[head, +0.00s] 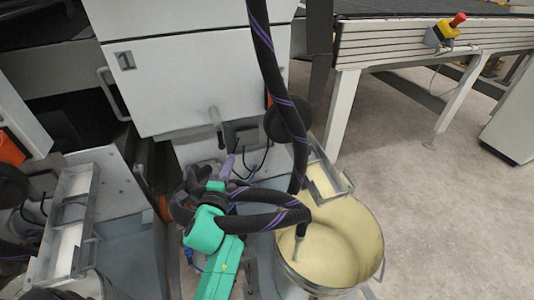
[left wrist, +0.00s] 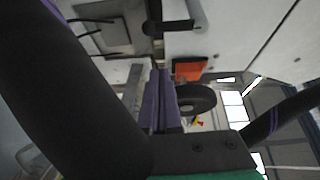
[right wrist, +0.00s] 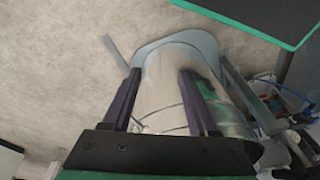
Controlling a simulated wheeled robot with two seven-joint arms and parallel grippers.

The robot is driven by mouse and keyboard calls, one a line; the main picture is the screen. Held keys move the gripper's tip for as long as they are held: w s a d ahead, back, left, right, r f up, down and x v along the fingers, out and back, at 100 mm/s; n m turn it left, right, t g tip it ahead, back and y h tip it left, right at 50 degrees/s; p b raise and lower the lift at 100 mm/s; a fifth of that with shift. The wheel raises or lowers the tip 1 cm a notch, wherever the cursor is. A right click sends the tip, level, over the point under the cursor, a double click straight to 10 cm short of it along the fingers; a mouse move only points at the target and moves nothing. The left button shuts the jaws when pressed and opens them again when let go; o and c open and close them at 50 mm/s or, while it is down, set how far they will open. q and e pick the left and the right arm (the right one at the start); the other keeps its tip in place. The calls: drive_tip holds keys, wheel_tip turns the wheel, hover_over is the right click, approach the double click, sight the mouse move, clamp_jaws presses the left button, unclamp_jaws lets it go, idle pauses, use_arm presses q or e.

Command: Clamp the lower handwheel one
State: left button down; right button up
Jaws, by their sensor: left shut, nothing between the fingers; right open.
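A black round handwheel (head: 274,124) sits on the front of the grey machine, partly behind a black hose in the head view. In the left wrist view a black handwheel (left wrist: 198,99) shows just right of my fingers. My left gripper (head: 230,164) has purple fingers shut with nothing between them, below and left of the handwheel in the head view. It also shows in the left wrist view (left wrist: 161,75). My right gripper (right wrist: 158,75) is open and empty, with a metal bucket beyond its fingers. I cannot make out the right gripper in the head view.
A bucket of cream-coloured liquid (head: 355,232) stands below the handwheel, with a black hose (head: 283,90) hanging into it. A grey machine panel (head: 190,80) lies above. A conveyor (head: 400,42) with a red stop button (head: 457,19) is at the right. The floor there is clear.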

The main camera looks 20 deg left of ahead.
sight(217, 129)
use_arm(q)
drive_tip(key=w+a+b, duration=0.1)
drive_tip(key=w+a, duration=0.1)
drive_tip(key=w, duration=0.8)
drive_tip(key=s+a, duration=0.1)
drive_tip(key=s+a+r, duration=0.1)
drive_tip(key=s, duration=0.1)
drive_tip(key=shift+s+a, duration=0.15)
use_arm(e)
drive_tip(key=shift+a+r, duration=0.3)
drive_tip(key=shift+r, duration=0.4)
use_arm(q)
drive_tip(key=shift+p, duration=0.4)
